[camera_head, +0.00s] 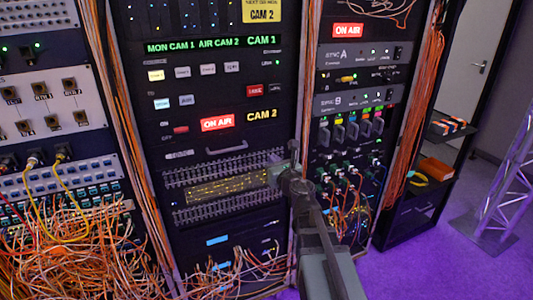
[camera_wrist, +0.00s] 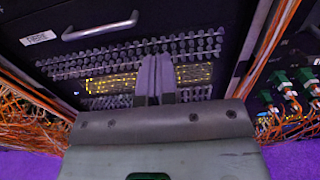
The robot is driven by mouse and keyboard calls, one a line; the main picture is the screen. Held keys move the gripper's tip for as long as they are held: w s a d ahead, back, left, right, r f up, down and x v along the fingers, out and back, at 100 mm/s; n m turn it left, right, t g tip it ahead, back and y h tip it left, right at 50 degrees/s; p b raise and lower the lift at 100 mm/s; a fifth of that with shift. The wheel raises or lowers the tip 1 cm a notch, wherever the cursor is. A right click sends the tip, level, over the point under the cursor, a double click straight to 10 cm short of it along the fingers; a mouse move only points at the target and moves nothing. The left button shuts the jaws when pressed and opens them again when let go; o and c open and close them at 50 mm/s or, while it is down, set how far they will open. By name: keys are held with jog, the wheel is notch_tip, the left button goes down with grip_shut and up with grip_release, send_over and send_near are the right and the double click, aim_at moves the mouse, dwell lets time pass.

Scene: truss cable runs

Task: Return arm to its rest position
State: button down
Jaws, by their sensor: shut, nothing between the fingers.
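My gripper (camera_wrist: 155,80) shows in the wrist view with its two grey fingers together and nothing between them. It points at the rack panel with rows of grey connectors (camera_wrist: 130,52) and a yellow-lit strip (camera_wrist: 112,84). In the head view my arm reaches up from the bottom right of centre, and its end is in front of the right side of that connector panel (camera_head: 205,207). The gripper's fingertips are small and partly hidden by my arm there. Whether the fingers touch the panel cannot be told.
Racks fill the left and middle. Orange cables (camera_head: 75,255) tangle at the lower left, and a bundle (camera_head: 415,110) hangs at the right. A handle (camera_wrist: 100,26) juts out above the connectors. A shelf unit (camera_head: 425,205) and a truss (camera_head: 505,190) stand right, with open purple floor (camera_head: 430,270).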

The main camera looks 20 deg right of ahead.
jog(key=shift+s, duration=0.1)
jog(key=s+d+f+m+g+h, duration=0.15)
jog(key=d+m+h, duration=0.25)
jog(key=m, duration=0.5)
jog(key=s+d+m+g+h, duration=0.2)
jog(key=d+m+h, duration=0.3)
jog(key=m, duration=0.3)
jog(key=s+a+f+m+g, duration=0.2)
jog(key=s+f+m+g, duration=0.6)
jog(key=m, duration=0.6)
jog(key=s+a+f+m+g+y, duration=0.2)
jog(key=s+a+f+g+y, duration=0.1)
jog(key=a, duration=0.7)
jog(key=s+a+f+m+g+y+p, duration=0.1)
jog(key=s+a+f+m+g+y, duration=0.2)
jog(key=a, duration=0.7)
jog(key=s+y, duration=0.2)
jog(key=s, duration=0.1)
jog(key=shift+a+f+y, duration=0.25)
jog(key=shift+a+y, duration=0.05)
jog(key=shift+a, duration=0.1)
jog(key=shift+g, duration=0.25)
